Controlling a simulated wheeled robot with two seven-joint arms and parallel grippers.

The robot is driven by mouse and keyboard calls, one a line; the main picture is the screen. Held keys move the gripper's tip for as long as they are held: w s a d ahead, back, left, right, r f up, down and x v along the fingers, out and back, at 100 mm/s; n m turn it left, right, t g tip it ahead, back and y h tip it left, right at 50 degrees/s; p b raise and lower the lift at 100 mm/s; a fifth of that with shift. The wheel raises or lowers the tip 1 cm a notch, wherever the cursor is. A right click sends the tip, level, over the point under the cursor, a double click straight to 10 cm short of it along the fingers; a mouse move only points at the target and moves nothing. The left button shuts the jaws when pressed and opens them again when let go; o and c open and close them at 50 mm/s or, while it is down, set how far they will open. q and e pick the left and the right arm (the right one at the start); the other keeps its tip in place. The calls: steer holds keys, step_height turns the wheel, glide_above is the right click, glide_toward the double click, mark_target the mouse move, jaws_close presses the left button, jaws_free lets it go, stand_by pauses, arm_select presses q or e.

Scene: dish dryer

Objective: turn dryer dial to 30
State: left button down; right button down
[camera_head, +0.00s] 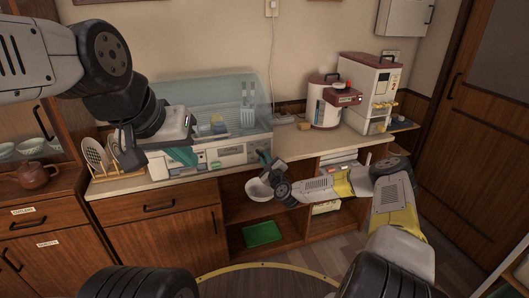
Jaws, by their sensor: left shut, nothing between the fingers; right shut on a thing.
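The dish dryer (232,153) stands on the counter, a pale box with a clear lid and dishes inside. My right gripper (264,158) is at the right end of the dryer's front panel and is shut on the dial, which the fingers hide. The dial's setting cannot be read. My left gripper (181,156) is shut and empty. It hangs in front of the left part of the dryer and covers some of its front.
A plate rack (99,157) is left of the dryer and a brown teapot (35,175) further left. A red-lidded pot (322,105) and a rice dispenser (369,92) stand right. Below, a white bowl (259,190) and green tray (262,233) sit on open shelves.

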steer(key=shift+f, duration=0.1)
steer(key=c, duration=1.4)
jaws_free()
steer(key=shift+c, duration=0.2)
steer(key=shift+s+d, duration=0.1)
steer(key=v, duration=0.7)
steer(key=shift+s, duration=0.3)
